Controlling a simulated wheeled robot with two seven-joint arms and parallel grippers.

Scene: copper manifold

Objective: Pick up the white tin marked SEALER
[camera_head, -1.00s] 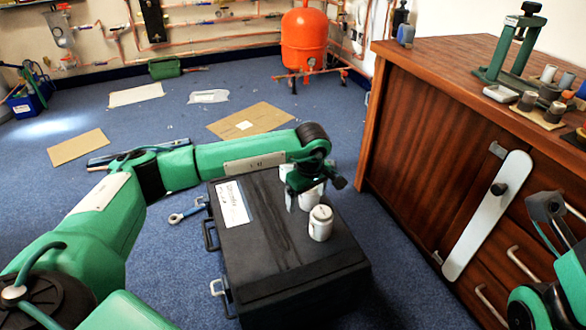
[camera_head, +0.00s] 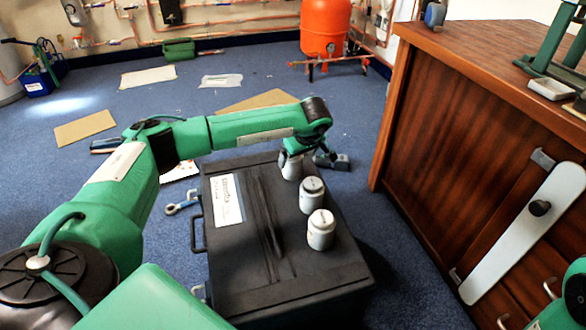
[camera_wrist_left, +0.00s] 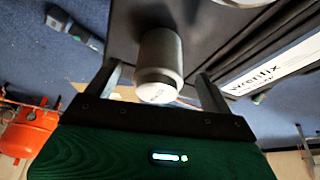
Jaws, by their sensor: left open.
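Three white tins with grey-white lids stand upright on my black case (camera_head: 290,275): a far tin (camera_head: 290,166), a middle tin (camera_head: 312,195) and a near tin (camera_head: 320,230). No marking on them is readable, so I cannot tell which says SEALER. My left gripper (camera_head: 303,155) is at the far tin, by the case's far edge. In the left wrist view its open fingers (camera_wrist_left: 158,78) lie either side of one tin (camera_wrist_left: 160,62), with gaps visible. Part of another tin (camera_wrist_left: 240,2) shows at the top edge. My right gripper is out of view.
A wooden cabinet (camera_head: 470,140) stands at the right. An orange tank (camera_head: 326,28) stands at the back. Blue floor is open beyond the case.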

